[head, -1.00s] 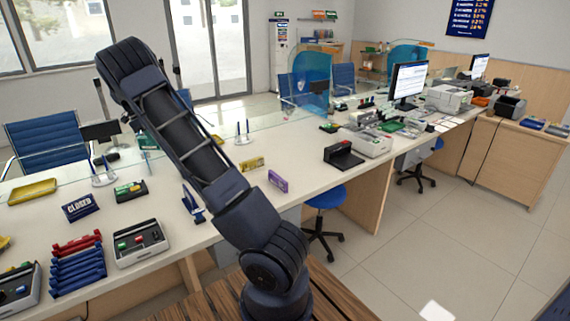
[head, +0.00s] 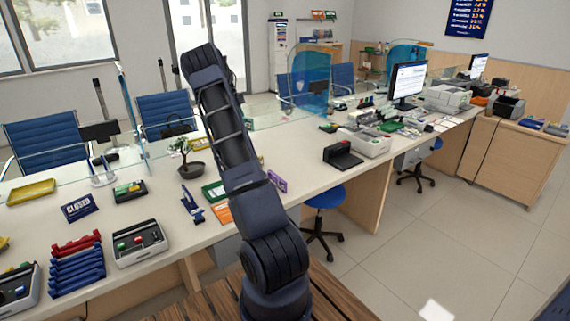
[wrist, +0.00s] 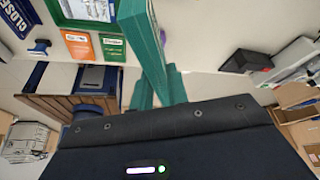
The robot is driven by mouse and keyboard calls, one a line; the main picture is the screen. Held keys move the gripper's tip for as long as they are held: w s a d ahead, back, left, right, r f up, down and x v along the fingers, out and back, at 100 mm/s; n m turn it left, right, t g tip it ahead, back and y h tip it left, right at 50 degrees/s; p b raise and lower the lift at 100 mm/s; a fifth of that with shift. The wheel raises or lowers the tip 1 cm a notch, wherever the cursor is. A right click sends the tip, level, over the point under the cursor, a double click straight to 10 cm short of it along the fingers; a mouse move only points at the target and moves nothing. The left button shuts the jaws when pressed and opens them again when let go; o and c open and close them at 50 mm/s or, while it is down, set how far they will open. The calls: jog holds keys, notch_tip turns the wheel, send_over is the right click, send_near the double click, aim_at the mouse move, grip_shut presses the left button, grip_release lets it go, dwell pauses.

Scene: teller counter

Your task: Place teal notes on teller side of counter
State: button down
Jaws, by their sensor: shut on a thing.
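My gripper (wrist: 158,88) is shut on the teal notes (wrist: 142,38), which show in the wrist view as a long narrow teal shape, seen nearly edge-on and reaching to the top edge. The notes are above the pale counter, apart from its top as far as I can tell. The long counter (head: 140,212) crosses the head view, with a glass screen along it. In the head view my arm hides the gripper and most of what is behind it.
Near my arm on the counter are a potted plant (head: 192,170), a green leaflet (head: 213,192), an orange leaflet (head: 222,212), a blue stand (head: 193,207) and a purple box (head: 277,181). A closed sign (head: 79,207) stands left. Bare counter lies before the black device (head: 343,156).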

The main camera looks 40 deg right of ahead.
jog(key=s+d+m+y, duration=0.1)
jog(key=s+d+m, duration=0.1)
jog(key=s+d, duration=0.65)
jog(key=s+d+m, duration=0.1)
jog(key=s+d, duration=0.3)
jog(key=d, duration=0.9)
jog(key=s+d+m+y, duration=0.1)
jog(key=s+d+m, duration=0.1)
jog(key=s+d, duration=0.65)
jog(key=d+f, duration=0.1)
jog(key=f, duration=0.7)
jog(key=w+d+f, duration=0.1)
jog(key=f, duration=0.8)
jog(key=d+f, duration=0.1)
jog(key=f, duration=0.7)
jog(key=shift+w+f, duration=0.3)
jog(key=shift+w, duration=0.1)
jog(key=shift+f, duration=0.15)
jog(key=c, duration=1.4)
grip_release()
jog(key=shift+o, duration=0.2)
